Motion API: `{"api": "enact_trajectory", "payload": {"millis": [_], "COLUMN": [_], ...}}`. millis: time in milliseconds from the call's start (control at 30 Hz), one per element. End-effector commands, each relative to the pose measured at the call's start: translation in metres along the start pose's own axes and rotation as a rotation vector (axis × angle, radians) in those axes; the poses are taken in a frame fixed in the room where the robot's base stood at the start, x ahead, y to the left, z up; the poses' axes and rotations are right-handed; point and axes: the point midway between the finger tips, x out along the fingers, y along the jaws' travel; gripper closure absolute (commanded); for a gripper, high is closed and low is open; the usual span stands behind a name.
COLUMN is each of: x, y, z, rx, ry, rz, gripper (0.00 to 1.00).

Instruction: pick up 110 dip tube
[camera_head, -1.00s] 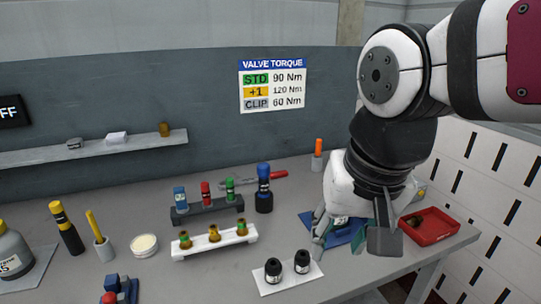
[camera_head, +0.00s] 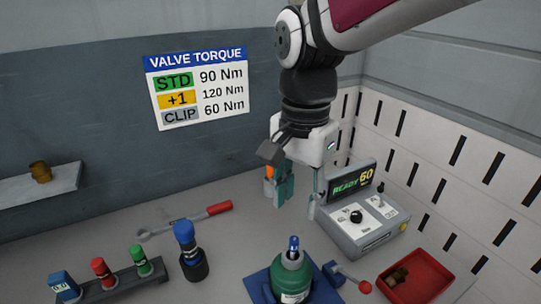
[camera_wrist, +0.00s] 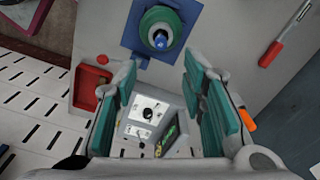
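My gripper (camera_head: 298,195) is open and empty, raised above the bench near the control box. In the wrist view its two teal-padded fingers (camera_wrist: 160,78) stand wide apart with nothing between them. I cannot make out a dip tube marked 110 in any view. An orange upright stick (camera_head: 269,172) shows partly behind the gripper, and an orange end shows by a finger in the wrist view (camera_wrist: 248,120). A green cylinder (camera_head: 291,277) with a blue valve on top (camera_head: 294,246) stands on a blue base (camera_head: 256,284), in front of the gripper.
A control box (camera_head: 350,228) reads READY 60. A red tray (camera_head: 415,268) holds small brown parts. A red-handled wrench (camera_head: 218,209) lies at the back. A blue-topped dark holder (camera_head: 188,240) and a rack (camera_head: 125,283) with blue, red and green pieces stand left. A slotted wall closes the right.

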Motion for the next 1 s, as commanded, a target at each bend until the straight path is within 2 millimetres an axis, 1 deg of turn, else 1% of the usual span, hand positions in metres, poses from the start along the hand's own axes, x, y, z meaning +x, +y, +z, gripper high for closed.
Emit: {"api": "enact_trajectory", "payload": {"millis": [33,100,300,400,567,800,900,1000], "x": [0.01,0.024,0.058,0.067,0.076,0.11,0.119,0.123], "y": [0.001,0.001,0.001,0.001,0.001,-0.001,-0.001,-0.001], "z": [0.001,0.0,0.0,0.0,0.0,-0.001,-0.001,-0.002], "rx": [-0.001,-0.001,-0.002,-0.002,-0.002,-0.002,-0.002,-0.002], "ry": [-0.003,-0.002,-0.002,0.0,-0.001,-0.002,-0.001,0.0], "rz": [0.005,0.005,0.005,0.002,0.003,0.004,0.002,0.001], "gripper": [0.62,0.62,0.62,0.62,0.62,0.62,0.62,0.62]}}
